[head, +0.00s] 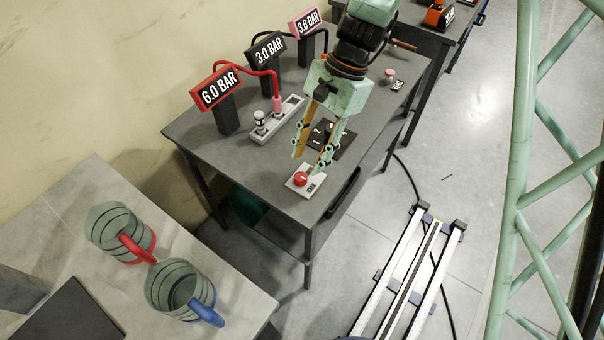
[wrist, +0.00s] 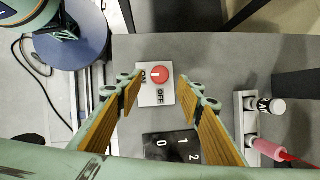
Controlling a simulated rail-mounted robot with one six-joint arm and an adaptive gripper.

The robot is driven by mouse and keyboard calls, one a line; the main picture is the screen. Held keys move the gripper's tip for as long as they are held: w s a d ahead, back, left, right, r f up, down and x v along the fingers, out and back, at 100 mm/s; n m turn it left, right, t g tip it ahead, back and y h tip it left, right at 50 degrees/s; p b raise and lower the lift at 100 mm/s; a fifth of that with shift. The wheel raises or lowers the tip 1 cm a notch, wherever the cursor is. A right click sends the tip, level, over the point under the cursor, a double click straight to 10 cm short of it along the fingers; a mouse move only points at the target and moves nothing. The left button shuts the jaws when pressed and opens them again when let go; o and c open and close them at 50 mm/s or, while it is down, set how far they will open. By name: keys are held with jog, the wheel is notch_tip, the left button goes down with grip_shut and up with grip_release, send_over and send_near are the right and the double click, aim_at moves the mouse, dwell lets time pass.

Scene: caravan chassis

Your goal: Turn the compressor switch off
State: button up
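A red round knob (head: 301,179) sits on a white plate (head: 313,192) near the front corner of the grey table. In the wrist view the red knob (wrist: 160,74) has a small white mark, with ON to its left and OFF below it on the plate (wrist: 150,98). I cannot tell surely which word the mark points to. My gripper (head: 308,164) points down just above and behind the knob, fingers apart and empty. In the wrist view my gripper's fingers (wrist: 163,88) stand on either side of the plate, with no contact visible.
A dark numbered selector plate (wrist: 168,146) lies beside the switch. A manifold (head: 277,120) with a pink hose plug stands behind. Pressure displays (head: 215,90) line the back. Another small knob (head: 389,75) is at the far end. Two jugs (head: 120,230) stand on the near-left table.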

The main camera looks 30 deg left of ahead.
aim_at(301, 176)
jog(key=shift+b+x, duration=0.65)
jog(key=shift+x, duration=2.4)
jog(key=shift+c, duration=0.5)
jog(key=c, duration=0.7)
